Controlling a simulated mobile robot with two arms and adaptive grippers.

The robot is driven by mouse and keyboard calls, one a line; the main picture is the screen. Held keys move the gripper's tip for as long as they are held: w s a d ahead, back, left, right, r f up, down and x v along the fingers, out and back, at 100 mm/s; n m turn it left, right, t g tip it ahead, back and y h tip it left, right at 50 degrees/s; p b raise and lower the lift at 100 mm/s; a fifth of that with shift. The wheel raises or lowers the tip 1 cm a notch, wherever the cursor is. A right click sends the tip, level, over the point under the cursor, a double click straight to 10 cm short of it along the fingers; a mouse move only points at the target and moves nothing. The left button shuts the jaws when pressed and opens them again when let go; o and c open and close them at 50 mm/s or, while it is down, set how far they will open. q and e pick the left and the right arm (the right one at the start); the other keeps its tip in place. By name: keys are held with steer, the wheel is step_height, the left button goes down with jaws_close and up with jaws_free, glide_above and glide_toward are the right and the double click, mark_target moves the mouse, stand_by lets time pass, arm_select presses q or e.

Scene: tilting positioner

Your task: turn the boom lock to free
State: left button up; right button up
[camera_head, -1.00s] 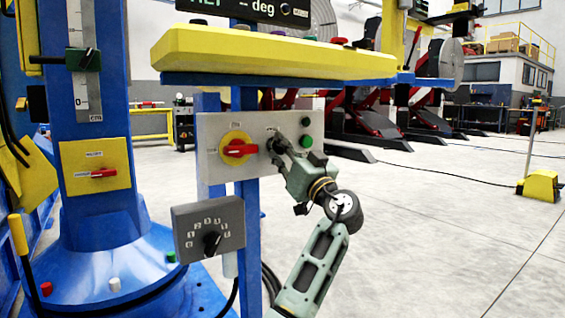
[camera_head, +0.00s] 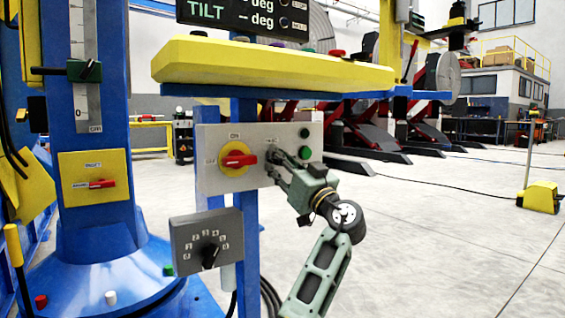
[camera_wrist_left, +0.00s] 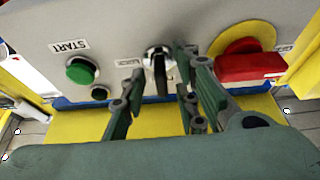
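A yellow plate (camera_head: 78,177) on the blue column carries a red handle (camera_head: 103,184) lying about level; its labels are too small to read. A grey panel (camera_head: 210,140) holds a red rotary switch (camera_head: 236,160) on a yellow disc and, right of it, a key switch whose label I cannot read. I cannot tell which control is the boom lock. My left gripper (camera_head: 277,165) is at the key switch. In the left wrist view its fingers (camera_wrist_left: 160,85) are apart, with the dark key (camera_wrist_left: 160,74) between them. My right gripper is not in view.
Green (camera_head: 305,153) and dark buttons sit on the panel right of my gripper. A grey dial box (camera_head: 190,245) hangs below it. A yellow padded ledge (camera_head: 270,60) juts out above.

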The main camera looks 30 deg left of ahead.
arm_select(q)
steer(key=v, duration=1.2)
stand_by(0.4)
